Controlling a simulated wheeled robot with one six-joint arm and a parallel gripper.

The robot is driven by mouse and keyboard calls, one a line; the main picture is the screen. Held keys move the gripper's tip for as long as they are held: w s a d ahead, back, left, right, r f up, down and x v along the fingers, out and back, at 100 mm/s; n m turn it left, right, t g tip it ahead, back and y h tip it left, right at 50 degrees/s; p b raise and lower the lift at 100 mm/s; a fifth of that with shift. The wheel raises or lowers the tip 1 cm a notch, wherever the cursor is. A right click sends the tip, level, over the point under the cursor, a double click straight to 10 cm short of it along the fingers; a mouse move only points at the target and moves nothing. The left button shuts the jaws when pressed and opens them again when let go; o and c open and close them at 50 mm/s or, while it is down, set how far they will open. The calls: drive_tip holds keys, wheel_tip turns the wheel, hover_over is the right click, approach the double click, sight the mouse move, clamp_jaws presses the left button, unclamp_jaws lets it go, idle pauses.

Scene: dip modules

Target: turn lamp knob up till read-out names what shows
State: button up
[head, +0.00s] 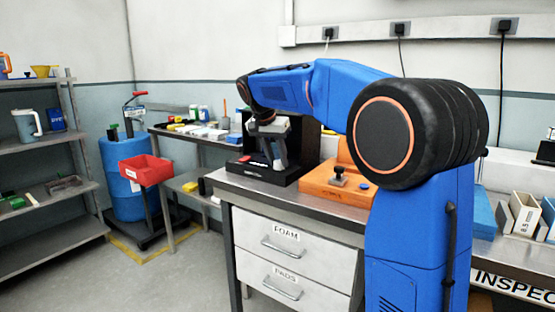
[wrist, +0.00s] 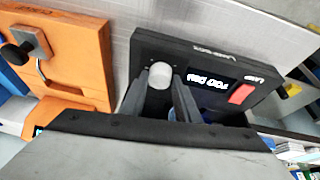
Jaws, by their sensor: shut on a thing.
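The black lamp box (wrist: 140,45) lies upside down in the wrist view. Its pale round knob (wrist: 160,73) sits between the fingers of my gripper (wrist: 158,88), which is shut on it. The lit read-out (wrist: 208,84) has white letters, upside down, that seem to say "TOO DIM". A red switch (wrist: 241,94) is beside it, near a "LAMP" label. In the head view the black box (head: 285,176) stands on the bench, with my gripper (head: 279,163) reaching down at it.
An orange box (head: 318,190) with a dark knob and a blue button stands right of the black box, close to my arm. A dark upright panel (head: 309,142) rises behind. A red bin (head: 146,170) and shelves are farther left.

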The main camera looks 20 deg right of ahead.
idle(0.3)
drive_tip(key=o, duration=1)
drive_tip(key=shift+o, duration=0.2)
drive_tip(key=v, duration=1.7)
drive_tip(key=shift+r, duration=0.2)
